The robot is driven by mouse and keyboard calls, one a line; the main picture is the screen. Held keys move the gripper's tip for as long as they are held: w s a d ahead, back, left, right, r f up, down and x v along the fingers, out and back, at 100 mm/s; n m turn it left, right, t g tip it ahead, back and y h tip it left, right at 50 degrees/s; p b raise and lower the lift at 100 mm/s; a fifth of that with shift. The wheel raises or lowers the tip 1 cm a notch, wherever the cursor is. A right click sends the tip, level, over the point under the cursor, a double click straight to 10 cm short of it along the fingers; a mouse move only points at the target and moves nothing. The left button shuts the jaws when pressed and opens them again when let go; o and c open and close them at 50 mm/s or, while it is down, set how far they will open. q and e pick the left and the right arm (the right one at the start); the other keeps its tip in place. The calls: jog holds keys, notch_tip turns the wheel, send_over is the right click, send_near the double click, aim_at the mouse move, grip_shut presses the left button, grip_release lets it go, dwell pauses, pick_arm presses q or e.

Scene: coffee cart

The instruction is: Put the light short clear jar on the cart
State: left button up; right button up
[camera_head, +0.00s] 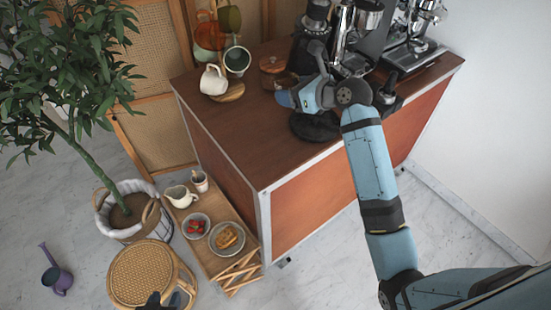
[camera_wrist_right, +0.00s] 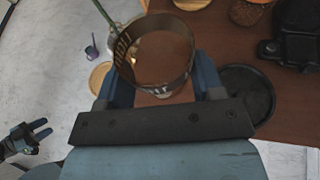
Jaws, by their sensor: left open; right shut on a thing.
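The light short clear jar (camera_wrist_right: 153,82) is between the fingers of my right gripper (camera_wrist_right: 158,88) in the right wrist view, its open rim toward the camera and the brown wood showing through it. In the head view my right gripper (camera_head: 287,98) is over the brown top of the cart (camera_head: 235,128), with the jar (camera_head: 287,80) partly hidden behind it. I cannot tell whether the jar's base touches the top. My left gripper (camera_head: 163,300) is open and empty at the bottom left of the head view, near the rattan stool; it also shows in the right wrist view (camera_wrist_right: 38,131).
A black round mat (camera_head: 316,127) lies just in front of my right gripper. A white pitcher (camera_head: 213,80), a lidded jar (camera_head: 272,64), a grinder (camera_head: 309,42) and an espresso machine (camera_head: 411,48) stand behind. The front left of the top is clear.

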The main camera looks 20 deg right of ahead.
jog(key=shift+w+a+f+b, duration=0.2)
jog(key=shift+w+f, duration=0.15)
jog(key=shift+w, duration=0.15)
jog(key=shift+w+a+f+b, duration=0.1)
jog(key=shift+w+f+b, duration=0.1)
jog(key=shift+w+f, duration=0.2)
jog(key=shift+w+a, duration=0.1)
jog(key=shift+w, duration=0.3)
notch_tip(320, 180, down, 5)
jog(key=b, duration=0.1)
send_over(283, 150)
notch_tip(283, 150, down, 10)
jog(key=shift+r, duration=0.25)
notch_tip(283, 150, down, 5)
jog(key=shift+r+b, duration=0.2)
jog(key=shift+b, duration=0.15)
jog(key=shift+f, duration=0.3)
pick_arm(q)
notch_tip(283, 150, down, 3)
jog(key=shift+d+r, duration=0.1)
jog(key=shift+d, duration=0.05)
pick_arm(e)
jog(key=o, duration=1)
jog(key=shift+f, duration=0.1)
